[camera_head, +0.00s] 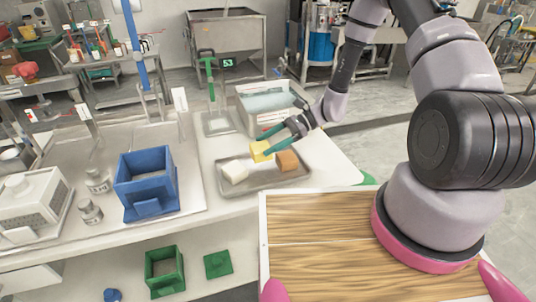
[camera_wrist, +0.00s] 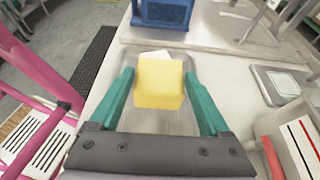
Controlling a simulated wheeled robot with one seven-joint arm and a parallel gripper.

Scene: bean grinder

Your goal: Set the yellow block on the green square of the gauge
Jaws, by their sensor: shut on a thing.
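The yellow block (camera_head: 261,151) is between the teal fingers of my gripper (camera_head: 268,143), which is shut on it. In the wrist view the yellow block (camera_wrist: 160,84) fills the gap between the fingertips of my gripper (camera_wrist: 159,76). The block is over the metal tray (camera_head: 262,182); I cannot tell whether it touches the tray. A scale-like device with a flat plate (camera_head: 217,123), a green post and a display (camera_head: 228,63) reading about 53 stands behind the tray. I cannot make out a green square on it.
A white block (camera_head: 235,171) and a brown block (camera_head: 287,161) are on the tray. A white bin (camera_head: 266,108) stands behind my gripper. A blue open box (camera_head: 147,183) is to the left. A green box (camera_head: 164,270) and a green square piece (camera_head: 218,264) lie lower down.

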